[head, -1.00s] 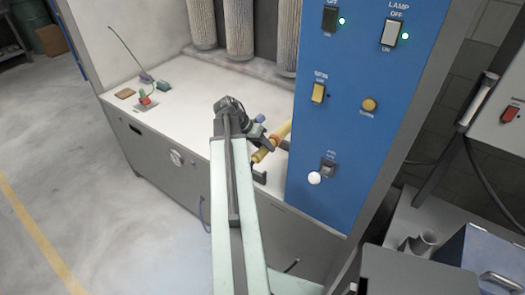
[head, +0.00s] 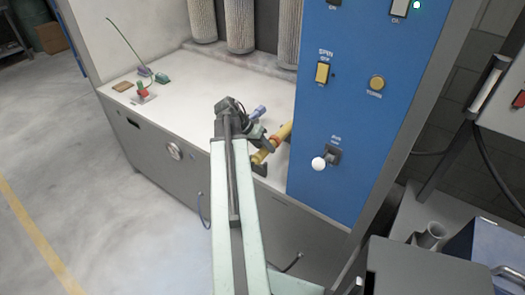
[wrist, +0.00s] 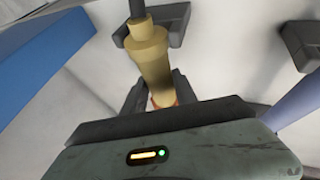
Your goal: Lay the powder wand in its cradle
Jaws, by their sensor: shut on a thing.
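The powder wand (head: 261,156) is a yellow rod with a red ring, slanting beside the blue panel. It also shows in the wrist view (wrist: 152,62), with a dark thin end pointing up. My gripper (head: 266,144) is shut on it near the red ring; the jaws (wrist: 150,95) flank it in the wrist view. A dark bracket of the cradle (head: 260,169) shows just below the wand. In the wrist view a dark cradle block (wrist: 172,30) lies behind the wand's thin end. I cannot tell whether the wand touches it.
The blue panel (head: 352,110) with switches and a white knob (head: 319,163) stands close right of the wand. A blue-violet cylinder (head: 258,111) is near my gripper. Another dark block (wrist: 302,45) shows right in the wrist view. The white bench (head: 205,90) is clear in its middle.

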